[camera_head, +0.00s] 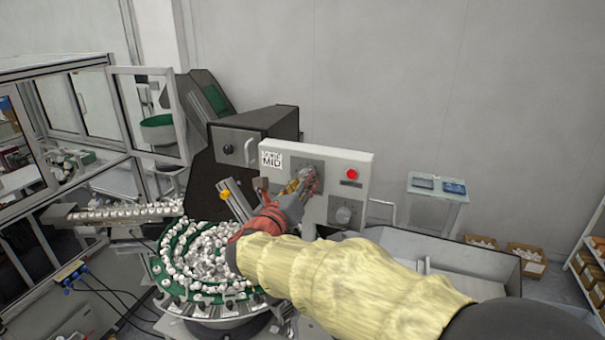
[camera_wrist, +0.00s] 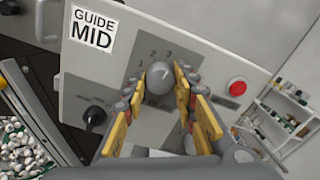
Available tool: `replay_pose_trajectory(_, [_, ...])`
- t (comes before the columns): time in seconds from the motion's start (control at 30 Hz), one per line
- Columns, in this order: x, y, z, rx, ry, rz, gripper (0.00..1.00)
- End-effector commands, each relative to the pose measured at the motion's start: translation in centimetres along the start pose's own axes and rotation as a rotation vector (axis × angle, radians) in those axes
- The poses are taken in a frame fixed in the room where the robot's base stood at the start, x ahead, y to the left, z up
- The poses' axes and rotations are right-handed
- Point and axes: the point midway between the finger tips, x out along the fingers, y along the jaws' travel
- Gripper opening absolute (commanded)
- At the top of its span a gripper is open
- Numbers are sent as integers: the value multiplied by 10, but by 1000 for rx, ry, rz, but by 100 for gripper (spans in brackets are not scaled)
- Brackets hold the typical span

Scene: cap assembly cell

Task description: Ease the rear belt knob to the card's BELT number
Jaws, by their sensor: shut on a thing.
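My gripper (camera_head: 306,181) reaches the front of a light grey control panel (camera_head: 352,163). In the wrist view my gripper (camera_wrist: 161,82) has its yellow-padded fingers shut on a round grey dial knob (camera_wrist: 160,76). The knob has a light pointer mark tilted up and right, and small numerals, seemingly 1, 2 and 3, are printed above it. The reading is too small to tell exactly. In the head view the gripper covers this knob. A white card (camera_wrist: 93,29) on the panel reads GUIDE MID; it also shows in the head view (camera_head: 271,160). No BELT number is readable.
A red button (camera_wrist: 237,88) sits right of the held knob; a black knob (camera_wrist: 95,115) sits lower left. Another dial (camera_head: 344,213) is lower right on the panel. A green bowl feeder (camera_head: 164,279) full of white caps stands below left.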

Motion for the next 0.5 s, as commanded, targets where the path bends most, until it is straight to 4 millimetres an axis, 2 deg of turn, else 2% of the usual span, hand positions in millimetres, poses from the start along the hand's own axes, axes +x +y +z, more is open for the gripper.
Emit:
replay_pose_trajectory(0.2, [0,-1,2,-105,0,0,2])
replay_pose_trajectory(0.5, [0,0,1,-161,-1,0,2])
